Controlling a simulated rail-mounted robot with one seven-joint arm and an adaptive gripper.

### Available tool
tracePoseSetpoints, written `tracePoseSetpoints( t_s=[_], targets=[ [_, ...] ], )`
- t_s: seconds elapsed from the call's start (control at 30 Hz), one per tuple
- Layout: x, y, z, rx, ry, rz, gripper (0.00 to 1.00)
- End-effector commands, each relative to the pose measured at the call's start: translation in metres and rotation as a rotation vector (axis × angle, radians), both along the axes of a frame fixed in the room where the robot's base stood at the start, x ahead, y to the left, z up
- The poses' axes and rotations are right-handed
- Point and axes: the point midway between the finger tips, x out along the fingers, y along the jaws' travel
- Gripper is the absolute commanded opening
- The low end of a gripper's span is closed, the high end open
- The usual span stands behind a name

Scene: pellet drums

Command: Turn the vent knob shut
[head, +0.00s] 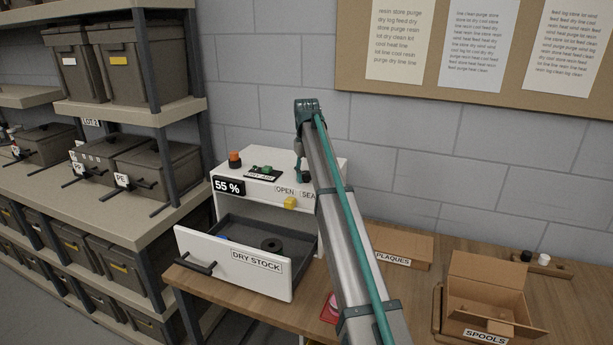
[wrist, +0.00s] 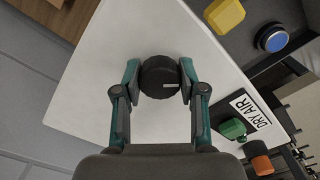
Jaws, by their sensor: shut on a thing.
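The vent knob (wrist: 158,77) is a round black knob with a white line on it, on the white top of the dryer cabinet (wrist: 95,75). In the wrist view its line points right. My gripper (wrist: 159,78) has its teal and dark fingers closed on either side of the knob, gripping it. In the head view my gripper (head: 301,168) is down at the cabinet's top right, and my arm hides the knob there. The cabinet front (head: 272,190) reads "OPEN" and a partly hidden "SEA", above a yellow block (head: 290,203).
A green switch (head: 267,170) by "DRY AIR" and an orange knob (head: 235,158) sit on the cabinet top. The "DRY STOCK" drawer (head: 235,262) is pulled out, holding a black spool (head: 271,244). Boxes labelled "PLAQUES" (head: 405,247) and "SPOOLS" (head: 487,300) stand right.

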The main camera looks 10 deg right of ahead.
Motion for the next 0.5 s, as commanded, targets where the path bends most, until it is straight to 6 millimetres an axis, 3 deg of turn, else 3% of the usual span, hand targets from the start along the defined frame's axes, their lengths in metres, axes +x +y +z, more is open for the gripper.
tracePoseSetpoints(
  t_s=[0.5],
  targets=[
    [0.0008, 0.0001, 0.0004, 0.000, -0.001, 0.484, 0.06]
  ],
)
